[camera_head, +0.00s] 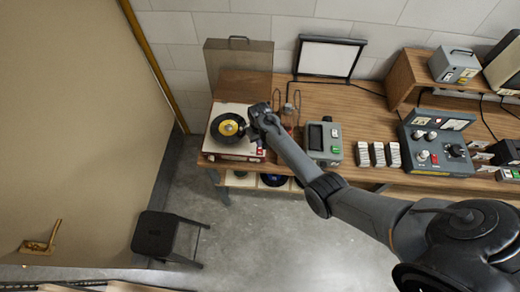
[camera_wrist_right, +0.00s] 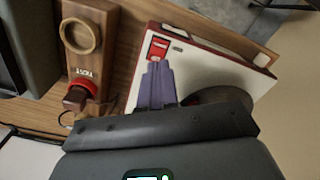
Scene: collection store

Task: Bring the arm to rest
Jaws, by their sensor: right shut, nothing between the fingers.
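My right arm reaches in from the right over the workbench in the head view. Its gripper (camera_head: 259,138) is above the right side of a turntable (camera_head: 222,145) that carries a black record with a yellow label (camera_head: 229,127). In the right wrist view the purple fingers (camera_wrist_right: 156,72) are together and hold nothing. They are over the turntable's pale top (camera_wrist_right: 205,72), close to a red switch (camera_wrist_right: 158,47); I cannot tell whether they touch it. The gripper housing hides part of the dark record. My left gripper is not in view.
A wooden block with a ring and red knob (camera_wrist_right: 88,40) stands beside the turntable. On the bench (camera_head: 375,107) are a grey meter (camera_head: 324,142), several striped blocks (camera_head: 378,154) and a control box (camera_head: 436,146). A black stool (camera_head: 156,234) stands on open floor.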

